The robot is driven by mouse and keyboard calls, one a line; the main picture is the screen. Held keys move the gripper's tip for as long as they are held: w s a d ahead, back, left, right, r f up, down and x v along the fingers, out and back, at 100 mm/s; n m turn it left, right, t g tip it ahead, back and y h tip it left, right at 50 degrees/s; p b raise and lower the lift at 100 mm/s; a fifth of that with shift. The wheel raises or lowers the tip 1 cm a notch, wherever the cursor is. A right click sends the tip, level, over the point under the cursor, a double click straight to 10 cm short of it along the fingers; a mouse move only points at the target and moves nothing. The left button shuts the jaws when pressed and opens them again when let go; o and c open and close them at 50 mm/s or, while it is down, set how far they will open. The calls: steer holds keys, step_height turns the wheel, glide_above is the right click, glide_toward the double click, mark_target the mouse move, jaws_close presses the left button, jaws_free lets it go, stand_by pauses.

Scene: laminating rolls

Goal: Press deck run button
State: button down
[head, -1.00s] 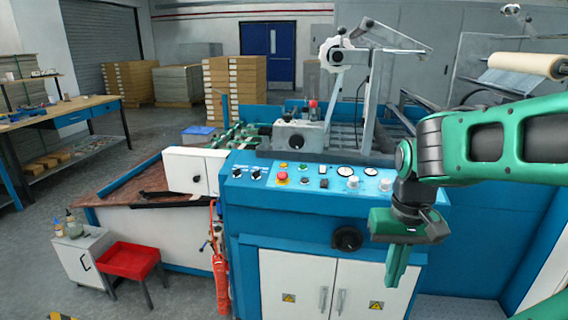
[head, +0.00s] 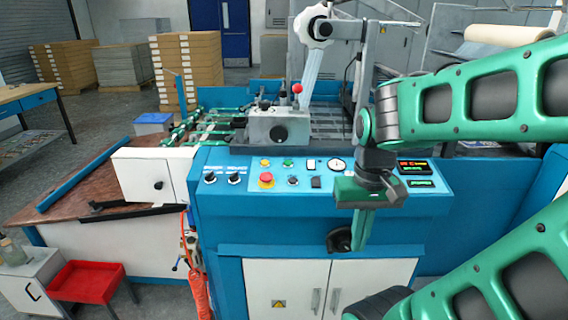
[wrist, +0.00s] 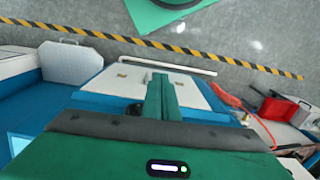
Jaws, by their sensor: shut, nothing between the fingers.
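The light-blue control panel (head: 225,170) fills the middle of the head view on the blue machine. It carries a yellow button (head: 265,162), a green button (head: 288,162), a red mushroom button (head: 266,180), knobs, a dark rocker switch (head: 315,182) and a round gauge (head: 337,165). Labels are too small to read, so I cannot tell which is the deck run button. My gripper (head: 361,240) is shut and empty, fingers pointing down in front of the panel's right part, hiding some of it. In the wrist view my shut fingers (wrist: 160,95) show above the cabinet doors.
A black handwheel (head: 339,239) sits on the machine front beside my fingers. White cabinet doors (head: 290,288) are below. In the wrist view a yellow-black floor stripe (wrist: 150,45) crosses open floor.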

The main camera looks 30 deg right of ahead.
step_height(320, 180, up, 13)
steer(key=n+t+y, duration=0.4)
steer(key=n+t, duration=0.1)
steer(key=t, duration=0.5)
glide_above(288, 163)
steer(key=s, duration=0.3)
steer(key=shift+a, duration=0.3)
steer(key=shift+f, duration=0.2)
steer(key=shift+w+d+f, duration=0.15)
steer(key=shift+w+f, duration=0.15)
steer(key=shift+f, duration=1.1)
steer(key=shift+w+d+f, duration=0.2)
steer(key=shift+w+f, duration=0.05)
steer(key=shift+f, duration=1.1)
steer(key=shift+w+d+f, duration=0.15)
steer(key=shift+w+f, duration=0.15)
steer(key=shift+f, duration=1.1)
steer(key=shift+f, duration=0.1)
steer(key=shift+f, duration=0.3)
